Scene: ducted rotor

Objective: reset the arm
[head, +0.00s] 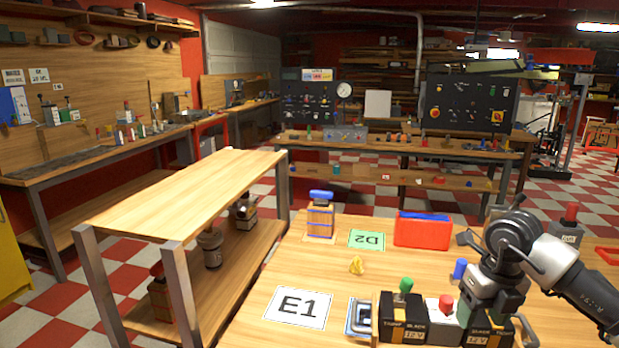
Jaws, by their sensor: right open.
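My right arm (570,265) comes in from the right edge and bends down at a dark grey wrist joint. My right gripper (494,325) points down over the front right of the near wooden table (250,320). It is open, around or just above a black labelled box (482,336); I cannot tell whether it touches it. The fingertips are partly hidden by the boxes and the lower frame edge. My left arm and left gripper are not in view.
Beside the gripper stand a black box with a green knob (403,312) and a white box with a red knob (444,318). A low shelf (180,195) stands left.

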